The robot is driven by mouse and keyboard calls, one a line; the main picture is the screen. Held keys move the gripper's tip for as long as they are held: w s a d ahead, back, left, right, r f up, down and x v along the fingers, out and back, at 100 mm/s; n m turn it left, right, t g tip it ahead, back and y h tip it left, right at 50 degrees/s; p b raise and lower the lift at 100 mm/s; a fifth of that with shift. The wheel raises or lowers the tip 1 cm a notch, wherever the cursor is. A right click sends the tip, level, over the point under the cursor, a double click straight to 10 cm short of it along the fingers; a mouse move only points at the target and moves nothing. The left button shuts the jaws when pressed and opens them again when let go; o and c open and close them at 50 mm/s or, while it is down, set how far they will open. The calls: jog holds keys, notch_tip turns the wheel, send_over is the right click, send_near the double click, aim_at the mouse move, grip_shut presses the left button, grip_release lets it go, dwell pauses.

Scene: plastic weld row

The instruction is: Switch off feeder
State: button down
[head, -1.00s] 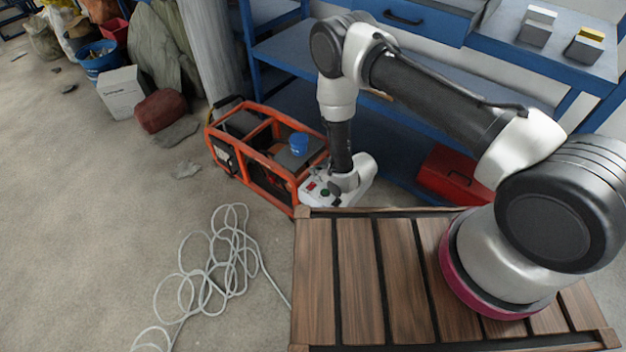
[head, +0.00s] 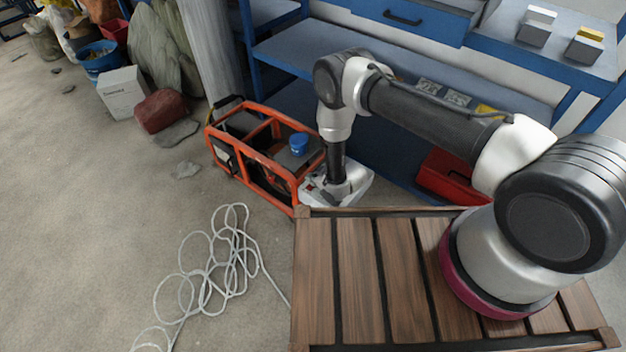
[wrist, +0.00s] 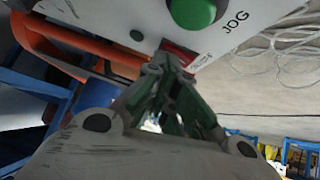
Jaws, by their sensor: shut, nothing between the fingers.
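The feeder's control box is white (head: 313,198) and stands beside the orange-framed machine (head: 253,149) in the head view. In the wrist view its white panel (wrist: 262,10) carries a round green button (wrist: 192,10) marked JOG. A red switch (wrist: 178,54) sits below that button, partly hidden by my fingertips. My gripper (wrist: 166,66) is shut and empty, its tips close against the red switch. I cannot tell whether they touch it or which way the switch is set. In the head view my gripper is mostly hidden behind my wrist.
A slatted wooden table (head: 355,275) stands in front, under my arm's base. A blue shelf bench (head: 300,50) is behind, with a red toolbox (head: 447,178) on its lower level. White cable (head: 215,270) lies coiled on the floor at left.

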jog(key=shift+s+f, duration=0.1)
jog(key=shift+s, duration=0.1)
jog(key=shift+s+a, duration=0.4)
jog(key=shift+s, duration=0.15)
